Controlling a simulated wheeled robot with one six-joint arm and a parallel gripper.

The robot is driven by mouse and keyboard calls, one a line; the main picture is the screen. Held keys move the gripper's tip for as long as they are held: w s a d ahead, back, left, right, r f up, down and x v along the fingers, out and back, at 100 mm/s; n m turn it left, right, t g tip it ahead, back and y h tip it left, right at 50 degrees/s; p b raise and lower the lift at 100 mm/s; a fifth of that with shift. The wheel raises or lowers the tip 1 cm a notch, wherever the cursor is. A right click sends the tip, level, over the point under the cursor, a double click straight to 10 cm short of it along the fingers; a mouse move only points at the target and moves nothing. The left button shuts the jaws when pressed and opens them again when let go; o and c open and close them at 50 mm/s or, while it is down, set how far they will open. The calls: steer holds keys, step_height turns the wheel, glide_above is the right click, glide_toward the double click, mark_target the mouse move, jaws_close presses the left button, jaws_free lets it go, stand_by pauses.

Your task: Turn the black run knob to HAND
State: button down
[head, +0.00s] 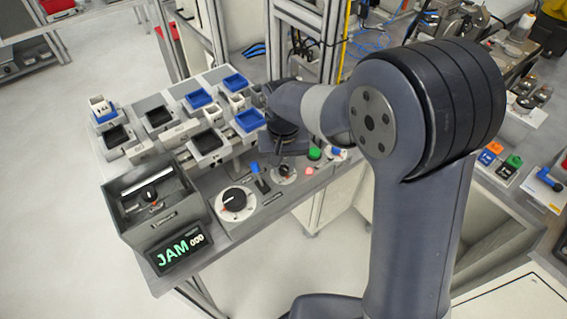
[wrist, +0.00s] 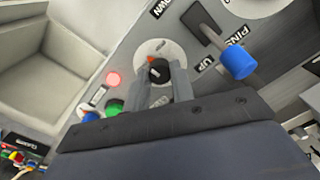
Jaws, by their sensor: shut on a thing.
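The black run knob (wrist: 158,70) is small and round, with an orange-red mark, on a pale round dial plate (wrist: 152,50). In the head view it shows on its dial (head: 284,173) just below my gripper (head: 285,158). In the wrist view my gripper's two grey fingers (wrist: 161,86) stand on either side of the knob and are shut on it. The orange mark points toward the top left of the wrist view. I cannot read a HAND label; part of the dial is hidden by the fingers.
A blue-handled lever (head: 258,178) stands close left of the knob, with a larger black dial (head: 235,200) beyond it. A green button (head: 314,153) and a lit red button (head: 309,171) are on the right. A display (head: 180,249) reads JAM 000.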

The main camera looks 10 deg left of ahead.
mark_target(283, 168)
steer(key=n, duration=0.4)
steer(key=shift+n, duration=2.1)
steer(key=c, duration=1.2)
jaws_free()
step_height(283, 168, up, 11)
steer(key=shift+b, duration=0.4)
steer(key=shift+f, duration=0.1)
